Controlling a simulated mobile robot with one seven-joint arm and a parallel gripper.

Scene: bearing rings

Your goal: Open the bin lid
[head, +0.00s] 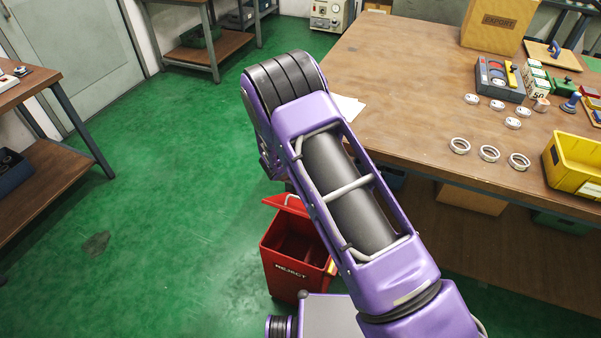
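The red bin (288,278) with a "REJECT" label stands on the green floor, left of my arm and in front of the big table. Its red lid (284,206) is raised at the back and tilted, with a pale handle on it. The dark red inside of the bin shows below the lid. My purple arm covers the right side of the bin and part of the lid. My gripper is hidden behind my own arm, so I cannot see its fingers or whether it touches the lid.
The wooden table (400,70) fills the right, with bearing rings (489,153), a yellow bin (575,163), a grey tray (499,78) and an "EXPORT" box (495,25). Another bench (40,95) stands at the left. The green floor (170,220) left of the red bin is clear.

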